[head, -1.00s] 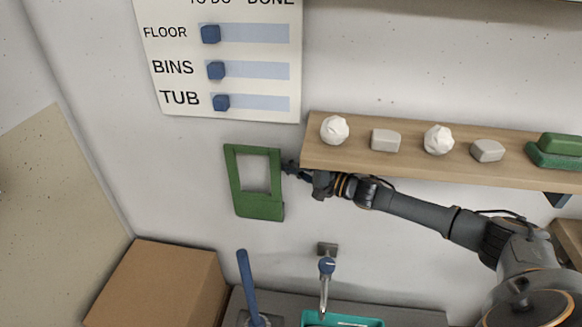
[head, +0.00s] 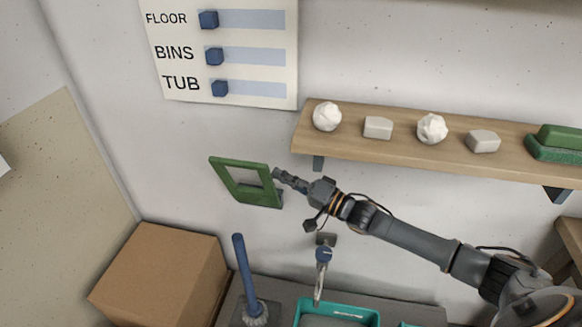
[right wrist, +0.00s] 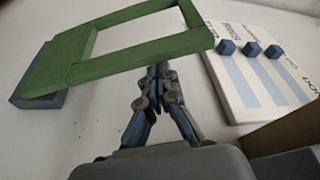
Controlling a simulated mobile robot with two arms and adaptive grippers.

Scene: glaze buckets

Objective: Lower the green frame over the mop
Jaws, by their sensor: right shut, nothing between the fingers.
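The green frame (head: 258,193) is a flat rectangle with an open middle, in front of the white wall and above the mop in the head view. It stands out tilted from a small dark block at its right end; the right wrist view shows the frame (right wrist: 80,50) and the blue-grey block (right wrist: 38,90). The mop (head: 242,264) stands upright below, with a blue handle and pale head, apart from the frame. My right gripper (head: 276,174) is shut and empty, its tips at the frame's right edge; the right wrist view shows the tips (right wrist: 158,70) close against a green bar. Contact is unclear. My left gripper is out of view.
A wooden shelf (head: 400,147) with white and grey lumps and a green item is above my right arm. A cardboard box (head: 165,275) stands left of the mop. A tap (head: 322,262) and teal basin (head: 370,318) are right of it. A chart (head: 255,85) hangs above.

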